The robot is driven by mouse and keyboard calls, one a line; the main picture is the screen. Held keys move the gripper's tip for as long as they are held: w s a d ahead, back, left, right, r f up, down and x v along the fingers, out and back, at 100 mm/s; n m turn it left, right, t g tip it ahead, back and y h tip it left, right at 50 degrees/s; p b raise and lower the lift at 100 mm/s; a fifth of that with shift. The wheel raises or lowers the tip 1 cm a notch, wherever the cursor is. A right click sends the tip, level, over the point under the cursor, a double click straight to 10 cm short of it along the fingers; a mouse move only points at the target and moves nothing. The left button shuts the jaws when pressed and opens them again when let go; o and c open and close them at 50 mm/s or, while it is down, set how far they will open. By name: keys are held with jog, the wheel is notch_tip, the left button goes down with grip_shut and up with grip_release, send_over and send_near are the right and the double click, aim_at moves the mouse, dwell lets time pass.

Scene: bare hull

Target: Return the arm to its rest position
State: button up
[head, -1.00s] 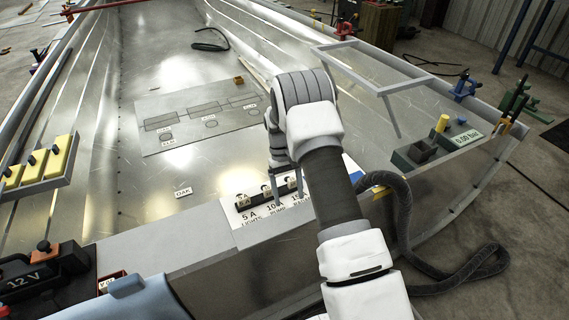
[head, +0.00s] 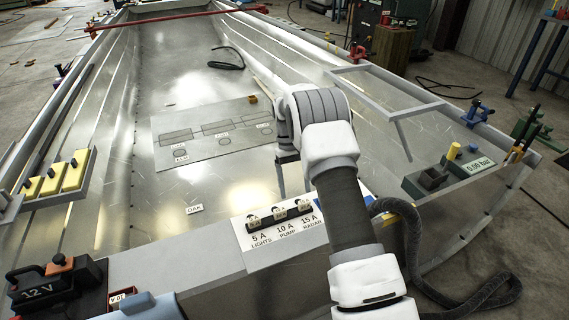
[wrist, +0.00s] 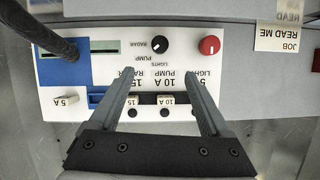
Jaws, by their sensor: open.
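My arm reaches out over the hull in the head view, with my gripper (head: 292,176) pointing down beyond the far edge of the white fuse panel (head: 262,254). Its two fingers are apart. In the wrist view my gripper (wrist: 160,73) is open with nothing between the fingertips, and the panel (wrist: 215,72) lies beneath it. In the head view, small fuses stand in a row above the 5 A, 10 A and 15 A labels. My arm hides the panel's right part.
A 12 V battery (head: 56,285) stands at the lower left. Yellow switches (head: 75,171) line the left side. A grey frame (head: 420,107) and black hose (head: 405,235) lie near my arm. The hull floor beyond is mostly clear.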

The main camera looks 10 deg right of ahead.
jog(key=s+a+r+t, duration=0.15)
jog(key=s+r, duration=0.25)
jog(key=r, duration=0.4)
jog(key=s+r+t, duration=0.2)
jog(key=s+r, duration=0.1)
jog(key=r, duration=0.5)
jog(key=s+r+t, duration=0.1)
jog(key=s+r, duration=0.3)
jog(key=r, duration=0.4)
jog(key=s+a+r+m+t, duration=0.1)
jog(key=s+r+t, duration=0.15)
jog(key=s, duration=0.85)
jog(key=s+a+r+t, duration=0.1)
jog(key=s+t, duration=0.2)
jog(key=s, duration=0.7)
notch_tip(320, 180, up, 17)
jog(key=p, duration=1.7)
jog(key=shift+p, duration=0.3)
jog(key=shift+s, duration=0.1)
